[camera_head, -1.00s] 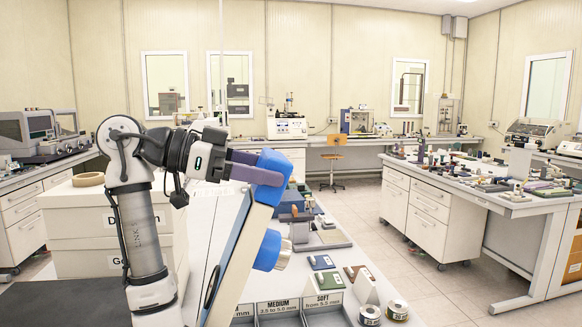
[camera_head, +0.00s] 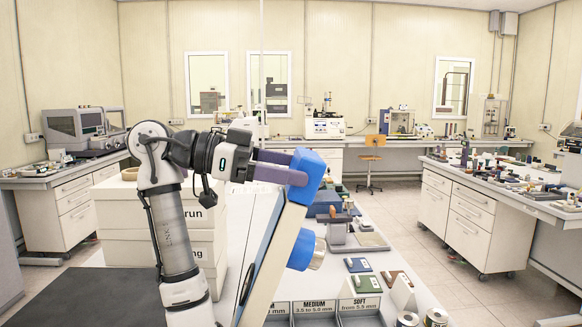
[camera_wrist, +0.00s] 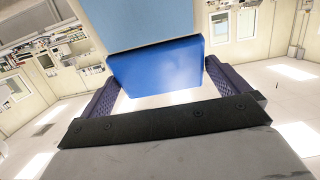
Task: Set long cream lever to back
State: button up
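No long cream lever can be made out in either view; the machines on the far benches are too small to tell. My gripper (camera_head: 287,166) is at the centre left of the head view, pointing right. Its purple fingers are apart, with a blue block (camera_head: 307,173) between their tips. In the wrist view the blue block (camera_wrist: 155,68) fills the gap between the fingers and appears gripped.
White stacked boxes (camera_head: 110,218) stand at left beside my arm. A white table (camera_head: 405,275) with labelled trays (camera_head: 318,308) is in front. A grey machine (camera_head: 75,130) is on the left bench, and a white machine (camera_head: 324,126) at the back.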

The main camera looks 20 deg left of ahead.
jog(key=shift+w+d, duration=0.1)
jog(key=shift+d, duration=0.2)
notch_tip(320, 180, up, 20)
jog(key=p, duration=0.1)
jog(key=shift+a+p, duration=0.4)
dwell(0.7)
